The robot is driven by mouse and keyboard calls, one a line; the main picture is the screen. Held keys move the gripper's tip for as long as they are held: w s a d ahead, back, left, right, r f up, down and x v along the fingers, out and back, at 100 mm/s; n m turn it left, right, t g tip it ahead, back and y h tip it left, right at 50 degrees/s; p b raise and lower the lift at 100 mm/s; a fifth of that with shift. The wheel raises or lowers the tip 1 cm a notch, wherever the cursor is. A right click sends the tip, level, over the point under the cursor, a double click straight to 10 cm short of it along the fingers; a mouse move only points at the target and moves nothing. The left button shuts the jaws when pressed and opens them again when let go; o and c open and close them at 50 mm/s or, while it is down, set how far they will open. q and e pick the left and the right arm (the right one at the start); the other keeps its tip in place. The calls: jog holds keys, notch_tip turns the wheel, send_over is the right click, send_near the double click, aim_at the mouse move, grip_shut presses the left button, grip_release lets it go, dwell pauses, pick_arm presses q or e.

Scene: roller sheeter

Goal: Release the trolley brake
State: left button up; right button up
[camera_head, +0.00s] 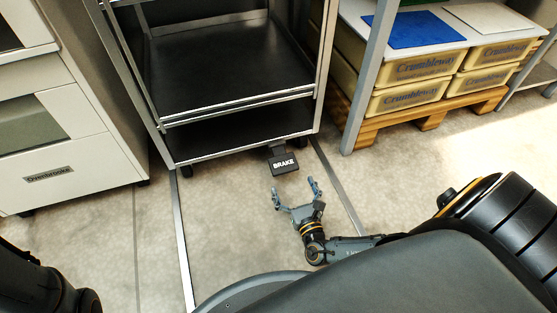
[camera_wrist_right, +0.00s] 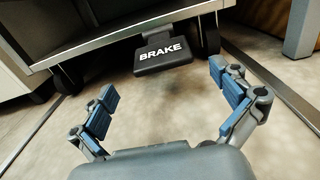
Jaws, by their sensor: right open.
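The black brake pedal (camera_head: 284,163), lettered BRAKE, sticks out low at the front of the trolley (camera_head: 240,141). It also shows in the right wrist view (camera_wrist_right: 162,56), ahead of my fingers. My right gripper (camera_head: 295,190) is open and empty, low over the floor just in front of the pedal. In the right wrist view its blue-padded fingers (camera_wrist_right: 168,96) are spread wide, one on each side of the pedal's line, with a gap to the pedal. My left gripper is not in view; only a dark part of my own body shows at lower left.
A white Ovenbrooke cabinet (camera_head: 75,160) stands left of the trolley. At right, yellow Crumbleway crates (camera_head: 405,97) sit on a wooden pallet (camera_head: 432,117) beside a grey post (camera_head: 366,80). Metal floor strips (camera_head: 181,240) run on both sides of clear floor before the trolley.

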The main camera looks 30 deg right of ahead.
aim_at(281, 157)
jog(key=b+x, duration=0.2)
jog(key=x, duration=0.3)
jog(key=b+x, duration=0.2)
jog(key=x, duration=0.3)
jog(key=shift+s+d+f+b, duration=0.1)
jog(key=shift+f+b, duration=0.1)
jog(key=shift+b, duration=0.1)
jog(key=shift+w+d+r, duration=0.15)
jog(key=shift+w, duration=0.5)
jog(key=shift+d+r, duration=0.1)
jog(key=shift+r, duration=0.05)
jog(key=c, duration=1.4)
